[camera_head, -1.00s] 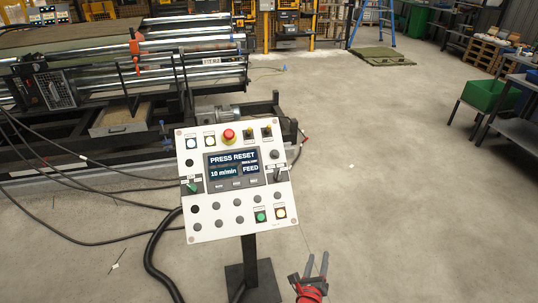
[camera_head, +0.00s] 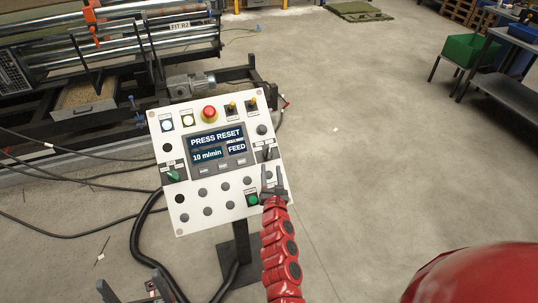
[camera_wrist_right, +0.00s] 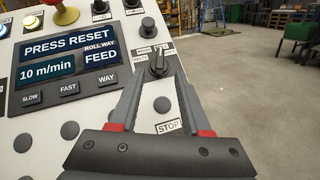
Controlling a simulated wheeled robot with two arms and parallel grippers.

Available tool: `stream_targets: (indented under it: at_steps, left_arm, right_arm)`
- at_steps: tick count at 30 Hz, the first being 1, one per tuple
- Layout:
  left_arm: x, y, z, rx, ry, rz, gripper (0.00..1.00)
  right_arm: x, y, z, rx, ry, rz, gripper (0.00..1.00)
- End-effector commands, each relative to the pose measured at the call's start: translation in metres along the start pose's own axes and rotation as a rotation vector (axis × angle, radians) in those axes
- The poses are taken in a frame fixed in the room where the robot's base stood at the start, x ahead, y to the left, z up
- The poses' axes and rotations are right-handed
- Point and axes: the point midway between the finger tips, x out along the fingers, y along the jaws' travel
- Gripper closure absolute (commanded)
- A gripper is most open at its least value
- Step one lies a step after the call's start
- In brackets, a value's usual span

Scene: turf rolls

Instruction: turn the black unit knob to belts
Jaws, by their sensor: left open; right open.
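The black unit knob (camera_head: 267,153) is on the right side of the white control panel (camera_head: 183,223), under a round black knob. In the right wrist view the unit knob (camera_wrist_right: 158,63) has small labels around it; one to its left seems to read BELTS. Its grip bar looks roughly upright; I cannot tell its exact setting. My right gripper (camera_wrist_right: 160,77) is open, its fingertips just below and to either side of the knob, with no clear contact. It also shows in the head view (camera_head: 273,174). My left gripper (camera_head: 128,288) is open and empty at the bottom left.
The panel's screen (camera_head: 216,145) reads PRESS RESET, 10 m/min, FEED. A red mushroom button (camera_head: 209,113), a green knob (camera_head: 173,176) and several grey buttons surround it. A roller machine (camera_head: 150,45) stands behind.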

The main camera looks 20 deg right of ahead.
Motion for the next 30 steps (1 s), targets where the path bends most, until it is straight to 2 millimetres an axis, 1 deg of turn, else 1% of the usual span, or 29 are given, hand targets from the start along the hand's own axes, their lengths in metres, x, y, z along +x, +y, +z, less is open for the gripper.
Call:
stream_targets:
  at_steps: [1,6,9,12,18,27,28,30]
  left_arm:
    - [-0.008,0.0,0.001,0.0,0.0,0.0,0.01]
    - [-0.024,0.001,0.004,0.0,0.0,0.0,0.01]
    - [-0.032,0.002,0.005,0.0,0.0,0.0,0.01]
    - [-0.038,0.002,0.006,0.0,0.0,0.0,0.01]
    - [-0.043,0.002,0.007,0.0,0.0,0.0,0.01]
    - [-0.043,0.002,0.007,0.0,0.0,0.0,0.01]
    - [-0.043,0.002,0.007,0.0,0.0,0.0,0.01]
    - [-0.043,0.002,0.007,0.0,0.0,0.0,0.01]
  right_arm:
    - [0.012,-0.001,-0.002,-0.002,-0.005,0.001,0.53]
    - [0.046,0.0,-0.003,-0.001,-0.005,0.004,0.53]
    - [0.062,0.0,-0.001,-0.001,-0.007,0.003,0.53]
    - [0.074,0.0,-0.002,-0.003,-0.003,0.002,0.53]
    - [0.087,0.0,0.0,-0.003,-0.002,0.001,0.53]
    - [0.088,0.0,0.001,-0.001,-0.001,0.0,0.53]
    - [0.088,0.0,0.001,-0.001,-0.002,0.0,0.56]
    - [0.088,0.0,0.001,-0.002,-0.001,0.0,0.69]
